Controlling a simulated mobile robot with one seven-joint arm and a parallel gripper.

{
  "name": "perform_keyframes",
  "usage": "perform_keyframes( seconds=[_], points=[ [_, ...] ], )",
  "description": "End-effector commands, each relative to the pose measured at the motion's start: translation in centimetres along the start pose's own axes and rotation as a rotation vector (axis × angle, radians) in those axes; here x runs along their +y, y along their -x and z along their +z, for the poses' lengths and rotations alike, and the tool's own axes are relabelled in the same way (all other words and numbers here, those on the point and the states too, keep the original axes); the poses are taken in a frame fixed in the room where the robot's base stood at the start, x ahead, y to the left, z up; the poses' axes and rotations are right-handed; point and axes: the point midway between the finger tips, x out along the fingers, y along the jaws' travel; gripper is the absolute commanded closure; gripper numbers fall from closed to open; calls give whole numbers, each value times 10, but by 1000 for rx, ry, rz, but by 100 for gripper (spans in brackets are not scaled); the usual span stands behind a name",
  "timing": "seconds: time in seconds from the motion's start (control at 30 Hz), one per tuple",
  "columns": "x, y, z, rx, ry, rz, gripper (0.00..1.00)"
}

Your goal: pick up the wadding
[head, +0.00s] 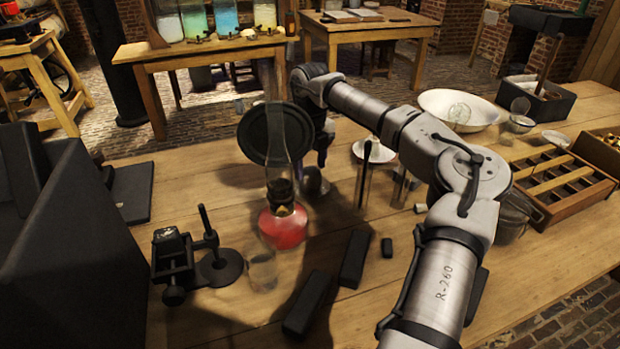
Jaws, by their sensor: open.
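I cannot pick out the wadding with certainty. A small pale lump (420,208) lies on the table right of the metal cups and is too small to identify. My gripper (321,158) points down over the middle of the table, just right of the red oil lamp (283,226). It is open; its fingertips are small and dark here, and I see nothing held. A small dark rounded object (315,183) stands right below it, and I cannot tell whether they touch.
A black round disc (262,135) stands behind the lamp chimney. Black blocks (355,258) lie in front, with a black clamp stand (174,262) at left. A white bowl (452,105) and a wooden divided tray (562,180) are at right. My arm covers the right-hand front.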

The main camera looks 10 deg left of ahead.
Motion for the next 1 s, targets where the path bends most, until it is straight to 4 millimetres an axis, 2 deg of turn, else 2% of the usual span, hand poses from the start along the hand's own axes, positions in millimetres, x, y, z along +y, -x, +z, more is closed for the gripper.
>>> perform_keyframes(
  seconds=[0.23,0.47,0.5,0.73,1.0],
  points=[
    [1,-37,0,1,0,2,45],
    [1,-42,1,0,0,0,45],
    [1,-42,1,0,0,0,47],
    [1,-42,1,0,0,0,77],
    [1,-41,1,0,0,0,78]
  ],
)
